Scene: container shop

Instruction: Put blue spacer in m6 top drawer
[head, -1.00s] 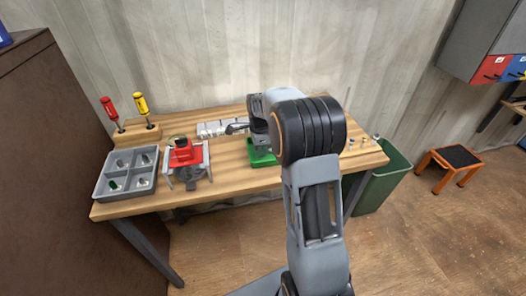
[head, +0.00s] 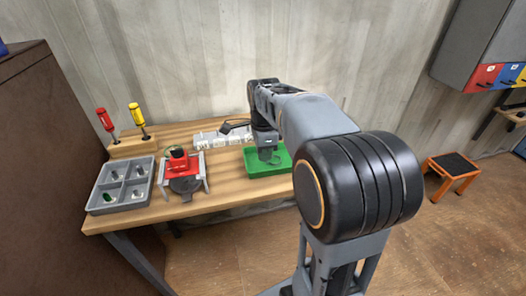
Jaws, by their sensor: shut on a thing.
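My gripper (head: 268,155) is over the green tray (head: 252,172) on the workbench. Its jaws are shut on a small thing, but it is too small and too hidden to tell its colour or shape. I cannot make out a blue spacer anywhere. A grey wall cabinet at the upper right has a red drawer (head: 484,77), a blue drawer (head: 507,76) and a partly cut-off yellow one. Their fronts look closed, and their small labels are not readable, so I cannot tell which is m6.
On the workbench (head: 190,207) stand a grey compartment tray (head: 103,207), a red fixture (head: 179,162), a white box row (head: 208,140) and two screwdrivers in a wooden block (head: 134,145). An orange stool (head: 440,180) stands on the open floor at right. A brown cabinet (head: 45,150) stands at left.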

